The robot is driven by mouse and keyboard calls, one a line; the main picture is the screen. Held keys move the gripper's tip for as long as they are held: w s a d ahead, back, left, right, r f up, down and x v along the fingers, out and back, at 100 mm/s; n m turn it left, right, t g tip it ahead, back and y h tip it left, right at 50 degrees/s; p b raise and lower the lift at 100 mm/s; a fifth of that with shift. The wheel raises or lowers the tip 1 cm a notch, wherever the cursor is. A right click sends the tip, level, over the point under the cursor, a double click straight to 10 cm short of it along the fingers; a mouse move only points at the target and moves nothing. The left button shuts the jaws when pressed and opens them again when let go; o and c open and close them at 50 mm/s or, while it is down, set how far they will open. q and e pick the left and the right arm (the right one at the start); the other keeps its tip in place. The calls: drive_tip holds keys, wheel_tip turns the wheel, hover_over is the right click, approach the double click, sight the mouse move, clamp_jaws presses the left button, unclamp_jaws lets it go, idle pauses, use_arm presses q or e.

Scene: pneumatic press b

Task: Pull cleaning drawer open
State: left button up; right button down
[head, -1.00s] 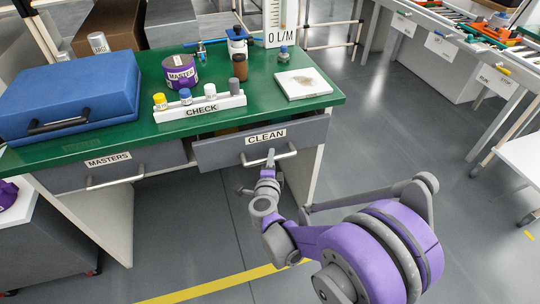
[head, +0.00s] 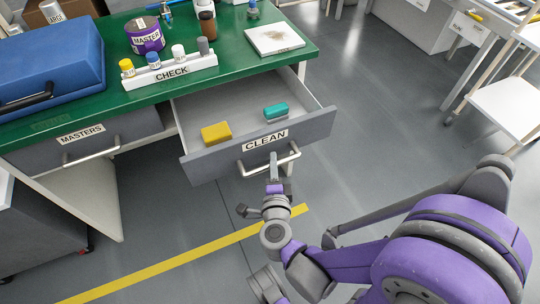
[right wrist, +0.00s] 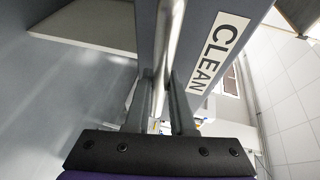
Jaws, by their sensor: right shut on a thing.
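The cleaning drawer (head: 222,160), grey with a CLEAN label, stands pulled well out from the green-topped bench in the head view. A yellow block (head: 216,133) and a teal block (head: 276,111) lie inside it. My right gripper (head: 273,165) is shut on the drawer's metal bar handle (head: 289,157). In the right wrist view the handle (right wrist: 170,38) runs between the two fingers (right wrist: 160,105), beside the CLEAN label (right wrist: 217,53). My left gripper is in neither view.
The closed MASTERS drawer (head: 82,142) is to the left. On the green bench top (head: 110,97) are a blue case (head: 50,62), a CHECK rack (head: 170,72) with several capped bottles, a purple MASTER pot (head: 145,36) and a white plate (head: 274,39). Floor in front is clear.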

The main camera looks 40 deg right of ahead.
drive_tip(key=shift+s, duration=0.1)
drive_tip(key=c, duration=0.8)
unclamp_jaws()
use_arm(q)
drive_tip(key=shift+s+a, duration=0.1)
use_arm(e)
drive_tip(key=shift+o, duration=0.2)
